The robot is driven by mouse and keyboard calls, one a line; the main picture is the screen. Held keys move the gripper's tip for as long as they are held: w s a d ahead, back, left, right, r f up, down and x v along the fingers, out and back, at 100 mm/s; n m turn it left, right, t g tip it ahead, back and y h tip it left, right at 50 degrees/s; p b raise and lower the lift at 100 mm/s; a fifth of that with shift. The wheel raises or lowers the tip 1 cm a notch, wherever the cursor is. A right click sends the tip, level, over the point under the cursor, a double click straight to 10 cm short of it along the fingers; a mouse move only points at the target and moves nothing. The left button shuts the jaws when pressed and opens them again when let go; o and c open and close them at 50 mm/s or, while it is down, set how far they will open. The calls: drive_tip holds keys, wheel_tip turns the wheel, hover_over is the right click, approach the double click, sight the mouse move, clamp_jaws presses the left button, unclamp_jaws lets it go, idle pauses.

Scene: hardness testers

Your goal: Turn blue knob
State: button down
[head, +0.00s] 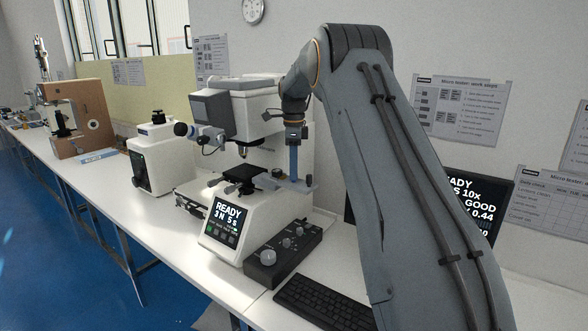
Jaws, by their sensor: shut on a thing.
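A white hardness tester (262,205) stands on the bench, with a grey head (232,108), a black stage (242,177) and a lit front screen (228,216) reading READY. My arm comes down from the right, and my gripper (291,183) is at the tester's right side, beside the stage. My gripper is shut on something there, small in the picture. The blue knob cannot be made out clearly; my gripper seems to cover it.
A control box with knobs (284,252) and a black keyboard (326,303) lie in front on the bench. A monitor (467,207) stands behind my arm. A second white device (155,160) and a brown machine (88,118) stand farther left. Blue floor is clear at left.

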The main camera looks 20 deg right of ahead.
drive_tip(key=shift+n, duration=0.3)
drive_tip(key=n+b, duration=0.2)
drive_tip(key=n, duration=0.2)
drive_tip(key=shift+n, duration=0.3)
drive_tip(key=n+b, duration=0.1)
drive_tip(key=n, duration=0.5)
drive_tip(key=shift+r, duration=0.1)
drive_tip(key=n, duration=0.5)
drive_tip(key=shift+w+n, duration=0.1)
drive_tip(key=shift+n, duration=0.3)
drive_tip(key=n, duration=0.6)
drive_tip(key=c, duration=1.6)
unclamp_jaws()
drive_tip(key=shift+o, duration=0.2)
